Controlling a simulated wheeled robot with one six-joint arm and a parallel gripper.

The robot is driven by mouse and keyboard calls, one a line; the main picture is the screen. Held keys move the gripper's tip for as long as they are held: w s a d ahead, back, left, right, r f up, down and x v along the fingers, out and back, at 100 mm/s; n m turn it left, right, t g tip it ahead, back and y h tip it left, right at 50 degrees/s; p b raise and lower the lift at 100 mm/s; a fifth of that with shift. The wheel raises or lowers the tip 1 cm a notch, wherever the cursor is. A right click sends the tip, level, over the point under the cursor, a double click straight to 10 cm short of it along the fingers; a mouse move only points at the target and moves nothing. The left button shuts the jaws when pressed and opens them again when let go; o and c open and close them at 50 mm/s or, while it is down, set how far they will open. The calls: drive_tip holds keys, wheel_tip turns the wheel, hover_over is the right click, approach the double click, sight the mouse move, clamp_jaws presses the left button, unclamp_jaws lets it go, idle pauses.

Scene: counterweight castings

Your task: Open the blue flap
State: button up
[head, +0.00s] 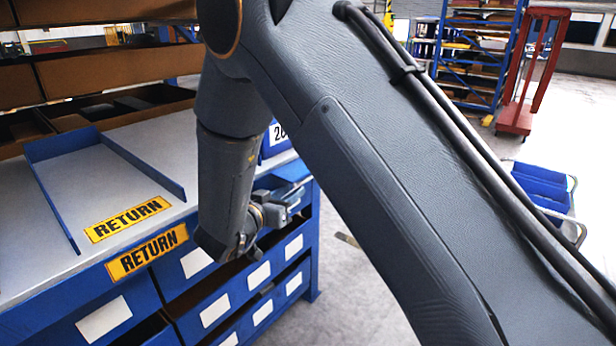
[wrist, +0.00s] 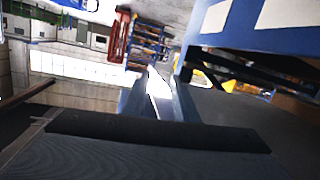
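A blue panel (head: 267,151) with a white label starting "20" stands at the right end of the bench top, partly hidden behind my arm. I cannot tell whether it is the blue flap, and no other part is clearly a flap. My gripper (head: 290,199) is at the bench's right front corner, beside the blue drawer fronts and below that panel. In the wrist view, dark and grey parts of my own fill the bottom and middle.
The bench top carries a blue-edged tray (head: 105,190) by yellow RETURN signs (head: 147,252). Blue drawers (head: 215,307) with white labels fill the bench front. Open floor (head: 350,290) lies right of it. A red cart (head: 522,100) and a blue-bin trolley (head: 542,188) stand farther right.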

sight(309, 179)
drive_tip(key=s+r+m+h, duration=0.1)
drive_tip(key=s+r+h, duration=0.2)
drive_tip(key=s, duration=0.1)
drive_tip(key=shift+p+x, duration=0.75)
drive_tip(key=shift+x, duration=3.25)
drive_tip(key=shift+d, duration=0.15)
clamp_jaws()
